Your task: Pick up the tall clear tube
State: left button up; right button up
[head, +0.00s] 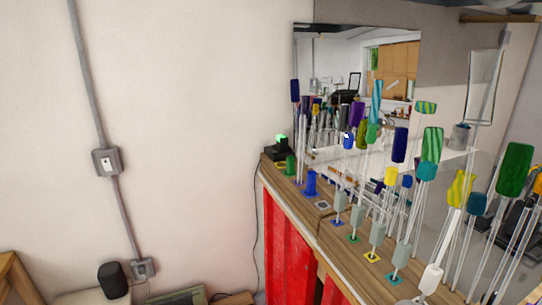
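Several tall clear rods and tubes stand upright along a wooden counter (322,226) on the right. Many carry coloured tops, such as a dark green one (515,170), a green striped one (432,144) and a dark blue one (399,145). A clear tube (302,140) without a visible coloured top stands near the counter's far end. More clear tubes crowd the lower right, overlapping each other. I cannot tell which one is the task's tall clear tube. Neither of my grippers is in view.
Grey blocks on coloured square bases line the counter's front edge, with blue (311,184) and green (290,166) pieces farther back. A black device (278,151) with a green light sits at the far end. Red panels (287,245) are below. The wall at left is mostly bare.

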aim_at(303, 121)
jog(key=u, duration=1.1)
jog(key=i, duration=1.8)
jog(key=z, duration=1.55)
